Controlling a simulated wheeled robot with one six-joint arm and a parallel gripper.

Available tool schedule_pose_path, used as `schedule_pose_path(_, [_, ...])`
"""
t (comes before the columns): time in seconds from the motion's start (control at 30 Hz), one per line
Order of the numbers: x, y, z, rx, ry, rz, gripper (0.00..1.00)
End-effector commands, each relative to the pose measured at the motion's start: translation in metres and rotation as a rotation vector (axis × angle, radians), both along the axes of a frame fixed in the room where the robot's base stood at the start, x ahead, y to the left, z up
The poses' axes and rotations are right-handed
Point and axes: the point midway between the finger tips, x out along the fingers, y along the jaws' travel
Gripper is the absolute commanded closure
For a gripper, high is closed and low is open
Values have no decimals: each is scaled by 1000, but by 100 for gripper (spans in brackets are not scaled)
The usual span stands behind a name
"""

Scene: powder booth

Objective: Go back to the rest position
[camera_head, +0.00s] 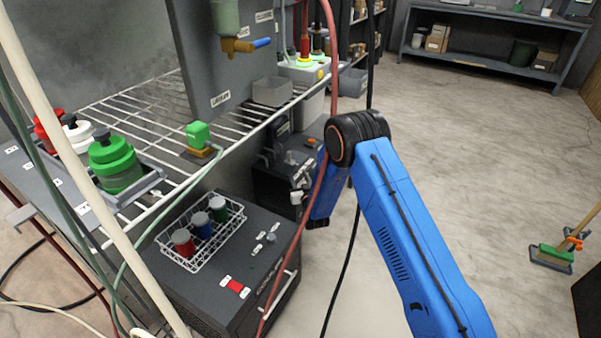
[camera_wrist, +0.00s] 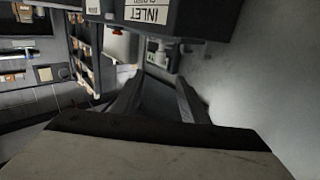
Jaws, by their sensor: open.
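My blue arm rises from the lower right in the head view, bends at a black elbow joint, and its forearm drops behind the red hose near the black machine. My gripper shows in the wrist view (camera_wrist: 157,88), with two dark fingers spread apart and nothing visible between them. It points toward a dark box labelled INLET (camera_wrist: 158,14). In the head view I cannot make out the fingertips among the dark parts behind the elbow.
A wire rack (camera_head: 150,105) holds green, red and white-lidded jars. Below it, a dark cabinet (camera_head: 225,270) carries a wire basket (camera_head: 165,240) with three small jars. A red hose (camera_head: 331,60) hangs close to my arm.

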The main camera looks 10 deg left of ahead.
Motion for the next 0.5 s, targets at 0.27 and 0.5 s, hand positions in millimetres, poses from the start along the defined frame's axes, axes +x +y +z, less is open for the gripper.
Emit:
schedule_pose_path(0.27, [4, -5, 12, -3, 12, -5, 60])
schedule_pose_path(0.5, [16, -38, 74, -28, 88, -32, 60])
